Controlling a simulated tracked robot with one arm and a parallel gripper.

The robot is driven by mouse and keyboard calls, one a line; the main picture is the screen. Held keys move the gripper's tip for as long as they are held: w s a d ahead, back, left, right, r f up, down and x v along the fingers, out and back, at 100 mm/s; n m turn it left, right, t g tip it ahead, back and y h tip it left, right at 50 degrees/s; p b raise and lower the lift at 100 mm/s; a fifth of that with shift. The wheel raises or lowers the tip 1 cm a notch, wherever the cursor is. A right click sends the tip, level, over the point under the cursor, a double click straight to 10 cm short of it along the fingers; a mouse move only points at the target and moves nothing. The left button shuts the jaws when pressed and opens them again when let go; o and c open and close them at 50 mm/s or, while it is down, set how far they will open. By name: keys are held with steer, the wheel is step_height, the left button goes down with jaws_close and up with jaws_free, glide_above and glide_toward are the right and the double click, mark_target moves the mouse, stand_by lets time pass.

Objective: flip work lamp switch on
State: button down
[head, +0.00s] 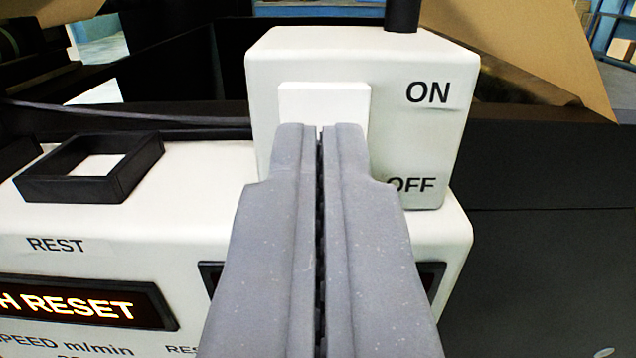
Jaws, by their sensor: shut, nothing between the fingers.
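The work lamp switch box (425,130) is an off-white block in the upper middle of the head view. It carries the word ON at upper right and OFF at lower right. A white switch rocker (323,101) shows on its front face, with its upper part visible. My gripper (320,128) is shut and empty, pointing at the box. Its fingertips overlap the lower part of the rocker and hide it. I cannot tell whether the tips touch it. A dark post (402,15) rises from the top of the box.
The box stands on a white control panel (190,215) with a black square frame (92,168) at left, labelled REST below. A lit display (80,303) reads "H RESET". A dark surface (550,240) lies at right. Brown kraft sheet (530,45) hangs behind.

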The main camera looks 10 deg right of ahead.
steer(key=r+b+v, duration=0.3)
steer(key=b+v, duration=0.3)
steer(key=v, duration=0.5)
steer(key=shift+s+b, duration=0.4)
steer(key=shift+s, duration=0.05)
step_height(320, 180, up, 19)
steer(key=a+n+y+p, duration=0.2)
steer(key=a+y+p, duration=0.1)
steer(key=y+p, duration=0.2)
steer(key=s+d+r+g+p, duration=0.1)
steer(key=s+d+r+p, duration=0.1)
steer(key=s+r, duration=0.3)
steer(key=s+d+r+g+h+p, duration=0.1)
steer(key=s+r, duration=0.4)
steer(key=r, duration=0.6)
steer(key=shift+s+d+r+g+p, duration=0.15)
steer(key=shift+d+g+p, duration=0.25)
steer(key=shift+g+p, duration=0.35)
